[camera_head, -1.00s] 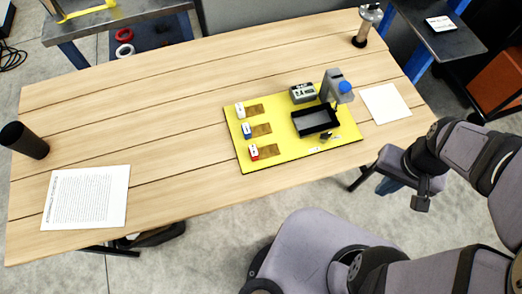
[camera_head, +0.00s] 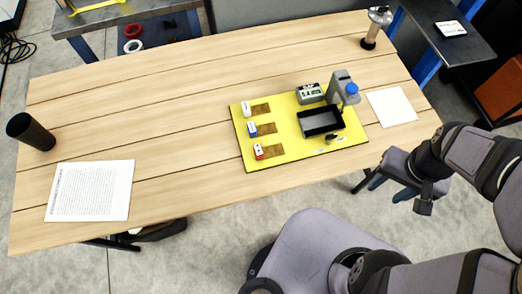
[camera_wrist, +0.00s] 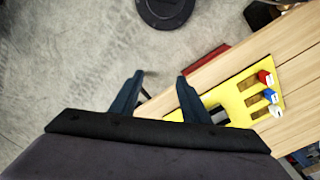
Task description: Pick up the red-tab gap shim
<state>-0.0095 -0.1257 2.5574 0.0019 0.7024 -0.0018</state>
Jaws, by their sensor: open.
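The red-tab gap shim (camera_head: 259,152) lies at the near left corner of a yellow mat (camera_head: 286,158) on the wooden table. It has a white and red block end, with a brown strip to its right. Its red end also shows at the right of the wrist view (camera_wrist: 264,77). A blue-tab shim (camera_head: 253,130) and a white-tab shim (camera_head: 247,109) lie behind it in a row. My gripper (camera_wrist: 158,80) is open and empty in the wrist view, its fingers above the floor and table edge, well apart from the shim.
A black tray (camera_head: 321,121), a grey device with a blue knob (camera_head: 342,88) and a small grey box (camera_head: 310,94) stand on the mat's right half. White paper (camera_head: 392,107) lies right of the mat. A dark cup (camera_head: 31,131) and printed sheet (camera_head: 90,190) are left.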

